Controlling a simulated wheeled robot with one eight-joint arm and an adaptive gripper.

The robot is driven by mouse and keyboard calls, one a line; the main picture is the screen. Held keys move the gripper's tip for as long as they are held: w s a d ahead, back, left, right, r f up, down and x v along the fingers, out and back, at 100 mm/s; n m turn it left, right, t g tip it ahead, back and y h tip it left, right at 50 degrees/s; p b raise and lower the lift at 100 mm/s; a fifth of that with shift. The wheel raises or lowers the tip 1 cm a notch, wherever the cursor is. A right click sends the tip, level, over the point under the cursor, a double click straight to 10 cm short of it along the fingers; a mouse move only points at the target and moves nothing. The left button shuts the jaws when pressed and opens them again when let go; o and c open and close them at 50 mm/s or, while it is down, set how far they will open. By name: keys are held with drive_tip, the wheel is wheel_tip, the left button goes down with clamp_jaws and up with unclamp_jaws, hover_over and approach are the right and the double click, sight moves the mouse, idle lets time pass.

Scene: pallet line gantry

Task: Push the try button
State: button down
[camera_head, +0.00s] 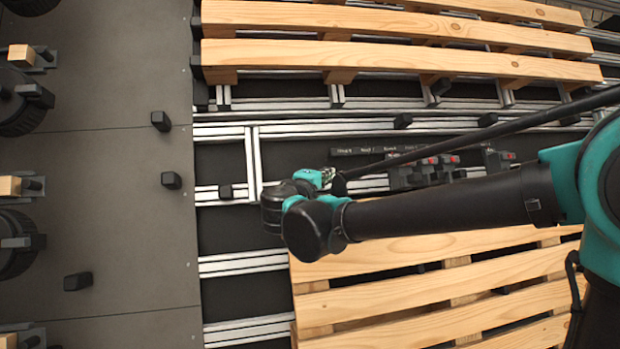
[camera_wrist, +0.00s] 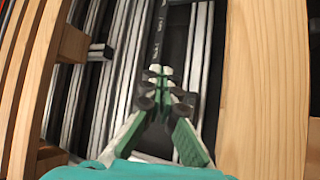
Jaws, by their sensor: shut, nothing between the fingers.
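My gripper (camera_head: 328,175) is at the far end of my arm, mostly hidden by the wrist in the head view. In the wrist view my gripper (camera_wrist: 160,72) has its green fingers together, empty, over the dark gap between pallets. A dark strip with small white lettering (camera_head: 375,151) lies just beyond and right of it. Its words are too small to read. I cannot tell which part is the try button, or whether my gripper touches anything.
A wooden pallet (camera_head: 400,52) lies at the top and another wooden pallet (camera_head: 440,285) below my arm. Silver rails (camera_head: 243,266) run between them. A dark floor panel (camera_head: 120,220) at left carries small black blocks (camera_head: 171,180) and has mostly free room.

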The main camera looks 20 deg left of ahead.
drive_tip(key=shift+s+a+r+y, duration=0.15)
drive_tip(key=shift+s+a+r, duration=0.25)
drive_tip(key=shift+a, duration=0.2)
drive_tip(key=shift+s+a+r+y, duration=0.15)
drive_tip(key=shift+s+a+r, duration=0.15)
drive_tip(key=shift+a, duration=0.3)
drive_tip(key=shift+n, duration=0.3)
drive_tip(key=shift+w+a+f, duration=0.7)
drive_tip(key=shift+w, duration=0.4)
drive_tip(key=shift+w+a+f, duration=0.65)
drive_tip(key=shift+w+a, duration=0.1)
drive_tip(key=shift+w, duration=0.35)
drive_tip(key=shift+w+a+f, duration=0.7)
drive_tip(key=shift+w, duration=0.4)
drive_tip(key=shift+w+f, duration=0.1)
drive_tip(key=shift+w, duration=0.05)
drive_tip(key=shift+w+a+f, duration=0.1)
drive_tip(key=shift+w+a, duration=0.05)
drive_tip(key=shift+a, duration=0.05)
drive_tip(key=shift+w+a+f, duration=0.2)
drive_tip(key=shift+w+a, duration=0.05)
drive_tip(key=shift+w, duration=0.1)
drive_tip(key=shift+s+d+r, duration=0.4)
drive_tip(key=shift+s+d, duration=0.05)
drive_tip(key=shift+s, duration=0.2)
